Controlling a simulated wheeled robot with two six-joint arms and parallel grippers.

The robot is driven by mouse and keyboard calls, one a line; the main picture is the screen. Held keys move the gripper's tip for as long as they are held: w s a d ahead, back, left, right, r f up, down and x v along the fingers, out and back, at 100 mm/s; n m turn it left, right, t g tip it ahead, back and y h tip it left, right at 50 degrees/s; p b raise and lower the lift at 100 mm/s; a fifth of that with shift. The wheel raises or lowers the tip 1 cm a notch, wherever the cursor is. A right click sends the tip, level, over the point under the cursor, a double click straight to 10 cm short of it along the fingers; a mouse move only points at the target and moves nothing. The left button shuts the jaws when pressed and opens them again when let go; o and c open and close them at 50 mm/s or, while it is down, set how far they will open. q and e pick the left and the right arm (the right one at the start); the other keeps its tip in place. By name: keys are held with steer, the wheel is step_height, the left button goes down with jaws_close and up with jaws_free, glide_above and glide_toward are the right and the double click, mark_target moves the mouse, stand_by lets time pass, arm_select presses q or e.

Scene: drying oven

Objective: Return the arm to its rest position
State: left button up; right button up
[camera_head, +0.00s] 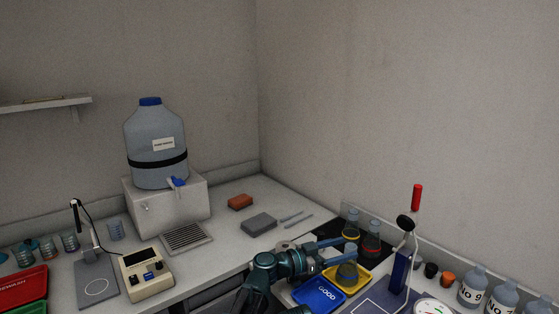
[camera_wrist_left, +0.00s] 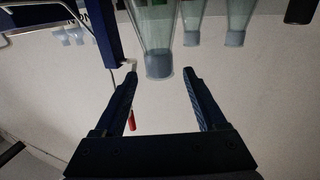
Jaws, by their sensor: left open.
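My left arm comes in from the bottom of the head view, and its left gripper (camera_head: 350,244) points right, over the trays. Its fingers are open. A clear flask (camera_head: 347,275) stands on the yellow tray (camera_head: 361,284), just below and beside the fingers. In the left wrist view, my left gripper (camera_wrist_left: 159,75) has its two fingers spread apart. A flask (camera_wrist_left: 158,35) with a grey neck end appears beyond and between the fingertips, with gaps on both sides. My right gripper is in neither view.
A blue "GOOD" tray (camera_head: 313,301) adjoins the yellow tray. Two flasks, with yellow (camera_head: 351,224) and red (camera_head: 372,240) bands, stand behind. A stand (camera_head: 403,262) with a red-topped rod rises at the right, near numbered bottles (camera_head: 472,288). A large water jug (camera_head: 153,136) stands at the left.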

arm_select(q)
steer(key=shift+x, duration=0.85)
steer(key=shift+f, duration=0.25)
steer(key=shift+r, duration=0.2)
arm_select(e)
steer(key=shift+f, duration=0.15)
